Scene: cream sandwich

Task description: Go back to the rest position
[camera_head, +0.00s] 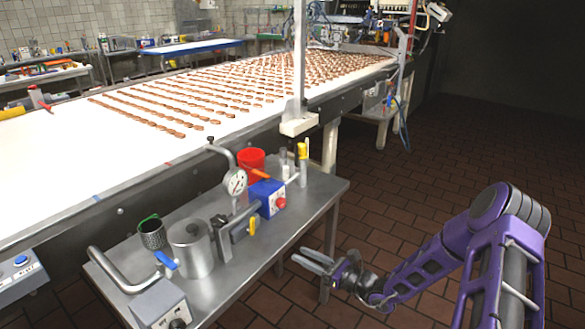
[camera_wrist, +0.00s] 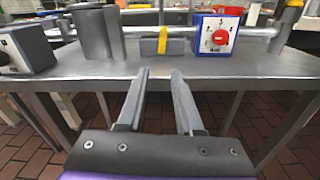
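My gripper (camera_head: 317,262) is at the end of my purple arm, beside the right edge of the steel side table (camera_head: 232,283) in the head view. In the wrist view my gripper (camera_wrist: 160,88) points at the front edge of the table (camera_wrist: 130,68). Its two fingers are apart with nothing between them. It touches nothing that I can see.
On the table stand a metal pot (camera_head: 192,250), a blue box with a red button (camera_head: 268,198), a gauge (camera_head: 235,182), a red cup (camera_head: 251,160) and a grey control box (camera_head: 160,305). A conveyor (camera_head: 60,165) carries rows of brown sandwiches. Tiled floor (camera_head: 480,150) at right is clear.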

